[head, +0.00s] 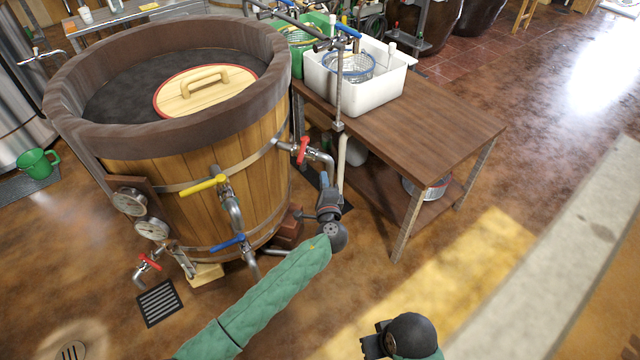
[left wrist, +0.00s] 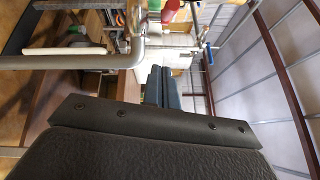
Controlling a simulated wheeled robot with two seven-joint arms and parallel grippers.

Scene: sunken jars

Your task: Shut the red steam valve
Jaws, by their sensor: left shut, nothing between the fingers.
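A red-handled valve (head: 302,150) sits on a steel pipe (head: 322,158) at the right side of the wooden vat (head: 250,165). A second red-handled valve (head: 149,262) is low at the vat's front left; I cannot tell from labels which is the steam valve. My left gripper (head: 324,183) is shut and empty, just below and right of the upper red handle, near the pipe. In the left wrist view its fingers (left wrist: 162,82) are together, with a steel pipe (left wrist: 70,62) beyond at the left. My right gripper (head: 372,343) is low in the head view, its fingers unclear.
A yellow-handled valve (head: 204,185) and a blue-handled valve (head: 228,243) stick out of the vat's front. A wooden table (head: 430,120) with a white basin (head: 385,95) stands right of my left gripper. A vertical rod (head: 339,105) rises close by. Floor at right is clear.

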